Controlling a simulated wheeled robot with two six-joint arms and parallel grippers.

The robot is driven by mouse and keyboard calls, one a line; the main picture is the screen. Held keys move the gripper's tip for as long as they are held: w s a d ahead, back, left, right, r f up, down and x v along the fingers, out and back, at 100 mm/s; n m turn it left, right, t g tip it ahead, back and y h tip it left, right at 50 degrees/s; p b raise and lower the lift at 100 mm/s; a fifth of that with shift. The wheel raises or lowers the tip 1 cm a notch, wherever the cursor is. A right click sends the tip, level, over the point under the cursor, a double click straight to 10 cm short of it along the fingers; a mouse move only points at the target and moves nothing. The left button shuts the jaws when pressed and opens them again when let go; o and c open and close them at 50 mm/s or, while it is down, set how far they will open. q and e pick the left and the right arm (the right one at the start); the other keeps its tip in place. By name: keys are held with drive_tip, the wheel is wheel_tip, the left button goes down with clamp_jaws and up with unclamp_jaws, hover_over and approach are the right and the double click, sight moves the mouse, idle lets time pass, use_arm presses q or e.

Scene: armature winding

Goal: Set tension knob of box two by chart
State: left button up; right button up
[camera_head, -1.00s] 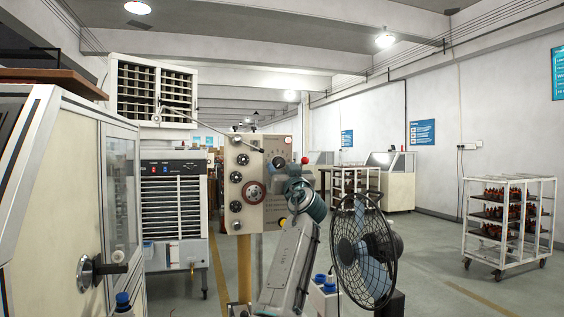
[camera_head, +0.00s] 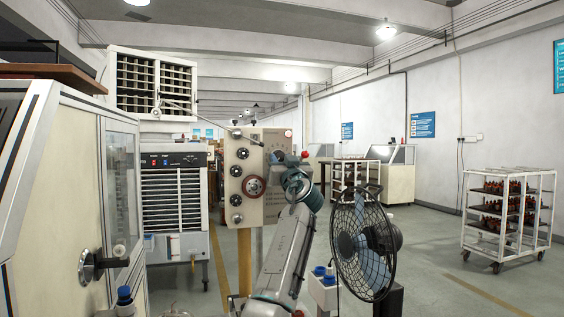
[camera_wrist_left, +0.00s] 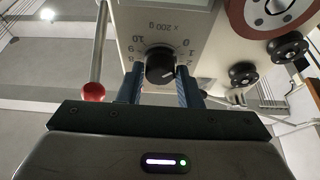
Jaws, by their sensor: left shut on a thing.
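My left gripper (camera_wrist_left: 161,88) is shut on this knob, with one finger on each side. In the head view my left gripper (camera_head: 283,163) is at the box's upper right, and my wrist partly hides that area. My right gripper does not show.
A lever with a red ball (camera_wrist_left: 93,92) hangs beside the knob. A caged fan (camera_head: 362,245) stands right of my arm. A cream cabinet (camera_head: 60,190) fills the left side. A white rack trolley (camera_head: 508,215) stands at the right, with open floor before it.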

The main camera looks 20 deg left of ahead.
use_arm(q)
drive_tip(key=shift+m, duration=0.3)
drive_tip(key=m+h+p, duration=0.1)
drive_tip(key=m, duration=0.1)
drive_tip(key=m+t+h+p, duration=0.1)
drive_tip(key=shift+s+a+r+m, duration=0.1)
drive_tip(key=shift+a+r+m, duration=0.1)
drive_tip(key=shift+m, duration=0.2)
drive_tip(key=m+h+p, duration=0.2)
drive_tip(key=m+p, duration=0.2)
drive_tip(key=m, duration=0.1)
drive_tip(key=shift+r+t+h, duration=0.25)
drive_tip(key=shift+t+h, duration=0.15)
drive_tip(key=m+h+p, duration=0.1)
drive_tip(key=m+p, duration=0.2)
drive_tip(key=p, duration=0.1)
drive_tip(key=shift+s+a+m+h, duration=0.1)
drive_tip(key=shift+m+h, duration=0.2)
drive_tip(key=shift+f+m+g+h+p, duration=0.3)
drive_tip(key=shift+m+p, duration=0.5)
drive_tip(key=shift+p, duration=0.2)
drive_tip(key=o, duration=1)
drive_tip(key=shift+c, duration=0.2)
